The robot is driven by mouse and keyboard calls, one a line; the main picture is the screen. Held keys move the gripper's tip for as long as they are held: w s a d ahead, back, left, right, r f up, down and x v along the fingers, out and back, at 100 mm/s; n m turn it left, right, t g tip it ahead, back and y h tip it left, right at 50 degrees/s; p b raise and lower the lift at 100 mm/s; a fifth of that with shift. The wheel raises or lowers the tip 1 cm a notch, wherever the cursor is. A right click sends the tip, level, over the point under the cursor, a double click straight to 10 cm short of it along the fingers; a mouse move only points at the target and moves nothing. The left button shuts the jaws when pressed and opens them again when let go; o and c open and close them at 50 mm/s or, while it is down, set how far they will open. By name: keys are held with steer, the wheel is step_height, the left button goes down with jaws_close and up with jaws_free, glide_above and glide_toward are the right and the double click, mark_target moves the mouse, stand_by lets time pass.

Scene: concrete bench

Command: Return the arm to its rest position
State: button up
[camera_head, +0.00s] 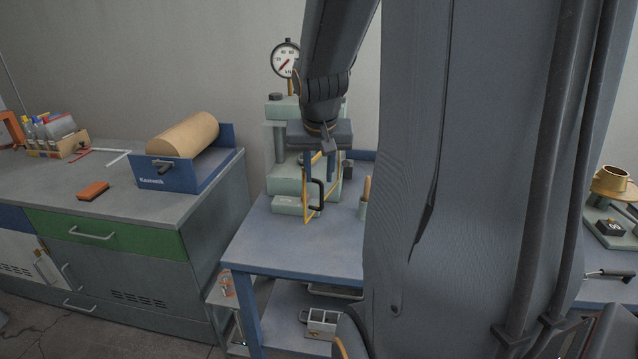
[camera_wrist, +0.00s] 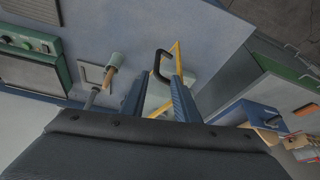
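My gripper (camera_head: 321,168) hangs from my raised arm and points down in front of the pale green press (camera_head: 279,143) on the blue bench. In the wrist view its two fingers (camera_wrist: 157,80) stand apart, with no thing clamped between them. A yellow-framed guard (camera_head: 306,205) with a black handle (camera_head: 318,194) is just below the fingers. In the wrist view the handle (camera_wrist: 158,62) shows beyond and between the fingertips; I cannot tell whether they touch it. My arm and column hide part of the press and bench.
A round gauge (camera_head: 286,59) tops the press. A green cup (camera_head: 363,207) with a wooden-handled tool stands to its right. A grey cabinet (camera_head: 150,210) at left bears a blue roll holder (camera_head: 187,172). The blue bench's front (camera_head: 290,250) is clear.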

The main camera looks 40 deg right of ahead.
steer(key=shift+s+a+r, duration=0.2)
steer(key=shift+s+r, duration=0.05)
steer(key=shift+r, duration=0.05)
stand_by(0.5)
steer(key=s+a+f+n+g+y, duration=0.1)
steer(key=s+a+f+n, duration=0.1)
steer(key=a, duration=0.5)
steer(key=s+a+f+n+y, duration=0.1)
steer(key=s+a+f+n, duration=0.2)
steer(key=a, duration=0.4)
steer(key=s+a+f+n+g, duration=0.1)
steer(key=s+a+f+n, duration=0.1)
steer(key=a+f, duration=0.3)
steer(key=s+a, duration=0.1)
steer(key=a, duration=0.2)
steer(key=shift+s+g+y, duration=0.3)
steer(key=shift+s+y, duration=0.1)
